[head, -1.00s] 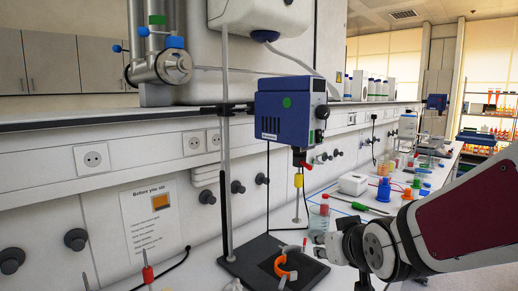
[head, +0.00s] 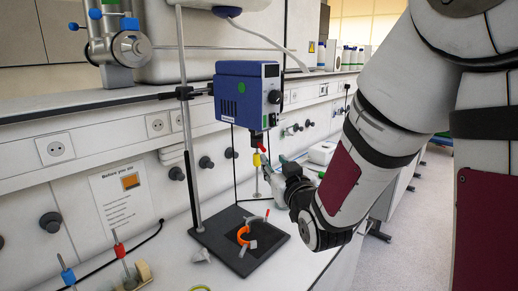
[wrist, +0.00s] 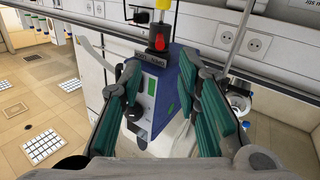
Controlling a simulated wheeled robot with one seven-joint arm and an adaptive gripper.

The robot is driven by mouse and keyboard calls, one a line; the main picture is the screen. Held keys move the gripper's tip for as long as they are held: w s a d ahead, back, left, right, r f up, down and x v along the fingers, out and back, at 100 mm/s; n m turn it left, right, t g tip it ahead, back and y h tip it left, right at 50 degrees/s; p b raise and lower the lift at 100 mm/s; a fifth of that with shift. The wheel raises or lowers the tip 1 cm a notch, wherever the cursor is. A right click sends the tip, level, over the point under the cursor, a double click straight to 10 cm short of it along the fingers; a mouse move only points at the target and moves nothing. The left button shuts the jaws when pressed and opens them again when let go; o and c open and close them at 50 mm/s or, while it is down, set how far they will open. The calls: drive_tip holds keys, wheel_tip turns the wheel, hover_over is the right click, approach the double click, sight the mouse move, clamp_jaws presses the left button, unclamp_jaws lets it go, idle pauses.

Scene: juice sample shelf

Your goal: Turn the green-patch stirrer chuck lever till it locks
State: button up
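The blue overhead stirrer (head: 246,98) hangs from a stand rod and bears a round green patch (head: 241,88). Below it is the chuck with a small red lever (head: 263,148) and a yellow part (head: 264,159). In the wrist view the stirrer (wrist: 184,85) appears upside down, with the red lever (wrist: 161,42) beyond and between the fingertips. My gripper (wrist: 160,72) is open, its teal fingers spread either side of the stirrer picture, with nothing held. In the head view my gripper (head: 268,180) is just below and right of the chuck, partly hidden by its own wrist.
The black stand base (head: 205,232) lies on the white bench, with an orange clamp (head: 242,237) on it. The stand rod (head: 187,140) rises left of the stirrer. Red-topped (head: 119,250) and blue-topped (head: 68,276) pieces stand at the front left. A white box (head: 322,152) is behind the gripper.

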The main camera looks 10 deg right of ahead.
sight(261, 145)
drive_tip(key=shift+w+f+b, duration=0.1)
drive_tip(key=shift+w+b, duration=0.75)
drive_tip(key=shift+b, duration=0.5)
drive_tip(key=shift+w, duration=0.1)
drive_tip(key=w, duration=1)
drive_tip(key=shift+w+a+p, duration=0.1)
drive_tip(key=shift+w+p, duration=0.25)
drive_tip(key=shift+w, duration=0.05)
